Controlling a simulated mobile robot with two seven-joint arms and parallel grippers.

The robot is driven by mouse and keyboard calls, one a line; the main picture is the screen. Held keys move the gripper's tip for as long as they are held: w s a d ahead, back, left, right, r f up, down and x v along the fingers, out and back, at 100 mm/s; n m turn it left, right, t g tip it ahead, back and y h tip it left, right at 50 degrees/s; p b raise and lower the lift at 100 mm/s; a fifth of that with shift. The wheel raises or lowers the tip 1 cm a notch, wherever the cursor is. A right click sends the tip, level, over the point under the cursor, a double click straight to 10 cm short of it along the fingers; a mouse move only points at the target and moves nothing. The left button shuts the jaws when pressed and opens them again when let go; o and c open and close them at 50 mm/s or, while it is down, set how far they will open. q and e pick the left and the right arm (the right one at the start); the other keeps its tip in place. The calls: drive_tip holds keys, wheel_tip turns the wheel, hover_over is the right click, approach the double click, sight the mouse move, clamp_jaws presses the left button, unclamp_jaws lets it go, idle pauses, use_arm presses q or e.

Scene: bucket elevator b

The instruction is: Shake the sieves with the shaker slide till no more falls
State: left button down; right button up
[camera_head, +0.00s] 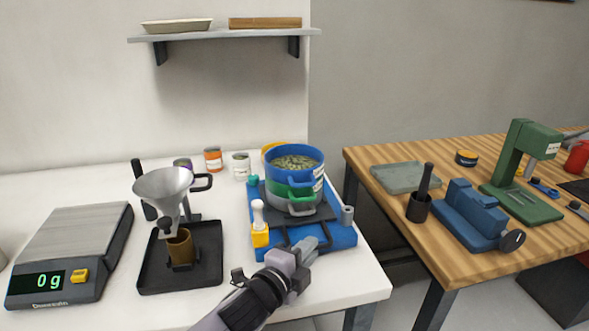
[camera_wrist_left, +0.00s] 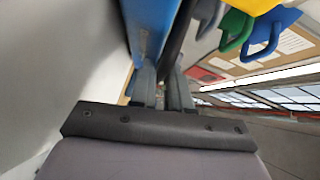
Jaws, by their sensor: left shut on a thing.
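The sieve stack stands on the shaker: a blue sieve (camera_head: 294,154) on top holding green-grey grains, a green sieve (camera_head: 291,188) under it, and a grey pan (camera_head: 290,203) at the bottom. The stack sits on a dark slide plate (camera_head: 309,216) over the blue shaker base (camera_head: 343,238). My left gripper (camera_head: 307,248) is at the front of the shaker, shut on the dark slide handle (camera_head: 289,247). The left wrist view shows the fingers (camera_wrist_left: 161,92) closed around a dark bar beside the blue base (camera_wrist_left: 150,28). My right gripper does not show.
A scale (camera_head: 72,253) reading 0 g is at the left. A funnel (camera_head: 164,185) stands over a brown cup (camera_head: 181,246) on a black tray (camera_head: 150,278). Small jars (camera_head: 213,160) stand behind. A wooden bench (camera_head: 462,157) with a vise (camera_head: 470,213) is at the right, beyond a gap.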

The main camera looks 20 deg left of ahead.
use_arm(q)
drive_tip(key=shift+s+d+f+p, duration=0.1)
drive_tip(key=shift+s+d+p, duration=0.05)
drive_tip(key=shift+s+d, duration=0.4)
drive_tip(key=shift+s+d+r+p, duration=0.1)
drive_tip(key=shift+s+d, duration=0.2)
drive_tip(key=shift+s, duration=0.4)
drive_tip(key=shift+s+d+f+p, duration=0.1)
drive_tip(key=shift+s+d+p, duration=0.05)
drive_tip(key=shift+s+d, duration=0.4)
drive_tip(key=shift+s+a, duration=0.1)
drive_tip(key=shift+w+a+p, duration=0.2)
drive_tip(key=shift+w+a, duration=0.45)
drive_tip(key=shift+w, duration=0.3)
drive_tip(key=shift+w+a+p, duration=0.15)
drive_tip(key=shift+w+a, duration=0.5)
drive_tip(key=shift+w, duration=0.3)
drive_tip(key=shift+c, duration=2.4)
unclamp_jaws()
drive_tip(key=shift+v, duration=3.55)
